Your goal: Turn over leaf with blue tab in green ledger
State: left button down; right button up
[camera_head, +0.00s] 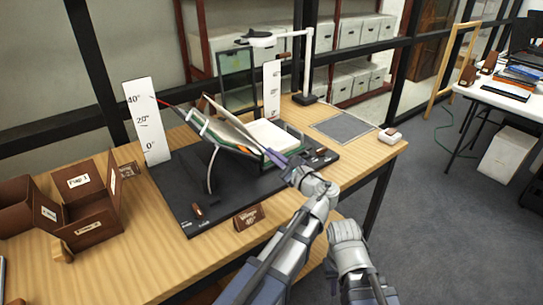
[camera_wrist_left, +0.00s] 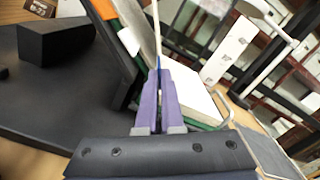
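The green ledger lies open on a black cradle (camera_head: 180,174). Its left cover is tilted up, and cream pages (camera_head: 272,135) lie on the right side. A leaf (camera_head: 232,120) stands raised at a slant between them. In the left wrist view a pale leaf edge (camera_wrist_left: 156,30) runs down to a small blue tab (camera_wrist_left: 158,62) at my left fingertips. My left gripper (camera_head: 278,157) is at the near edge of the ledger; its purple fingers (camera_wrist_left: 158,75) are close together on the blue-tab leaf. My right arm shows at lower right, but its gripper is not visible.
Angle-scale boards (camera_head: 147,120) stand beside the cradle. A brown divided box (camera_head: 95,215) is at left. A lamp stand (camera_head: 307,70) rises behind the ledger. A grey mat (camera_head: 343,127) and a small white object (camera_head: 390,135) lie at right. A label stand (camera_head: 249,217) is in front.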

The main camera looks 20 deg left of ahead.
dwell(0.3)
pick_arm(q)
jog(key=c, duration=1.1)
grip_release()
jog(key=shift+o, duration=0.2)
